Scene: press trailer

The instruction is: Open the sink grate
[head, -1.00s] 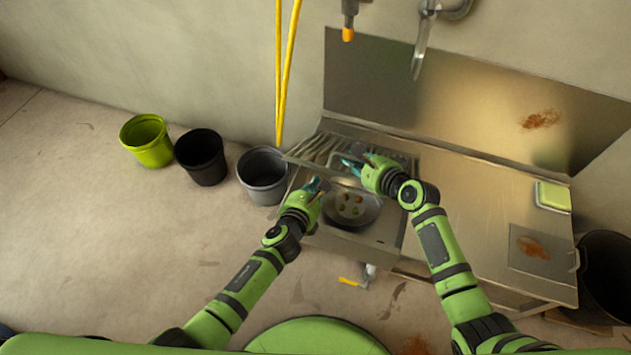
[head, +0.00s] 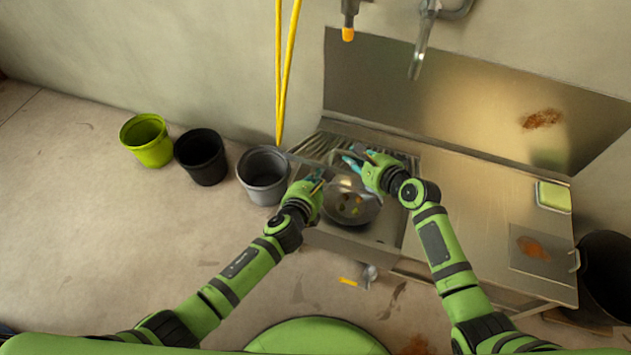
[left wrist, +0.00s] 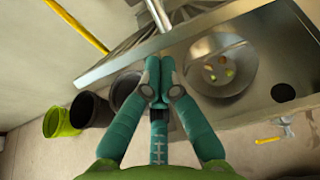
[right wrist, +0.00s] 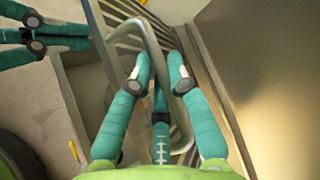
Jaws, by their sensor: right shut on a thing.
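The sink grate (head: 325,143), a frame of metal bars, is tilted up at the back of the sink (head: 378,228). My right gripper (head: 352,157) is shut on its tubular edge; in the right wrist view this tube (right wrist: 152,35) passes between the fingers (right wrist: 160,60). My left gripper (head: 316,178) is over the sink's left side, its fingertips together. In the left wrist view its fingers (left wrist: 159,68) appear empty, with grate bars (left wrist: 150,15) beyond them. A round pan (head: 350,212) with small coloured pieces lies in the sink.
Green (head: 147,142), black (head: 201,160) and grey (head: 262,178) buckets stand left of the sink. A yellow hose (head: 285,75) hangs behind. A tap (head: 422,50) is above. The metal counter (head: 470,205) extends right, with a sponge (head: 553,197).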

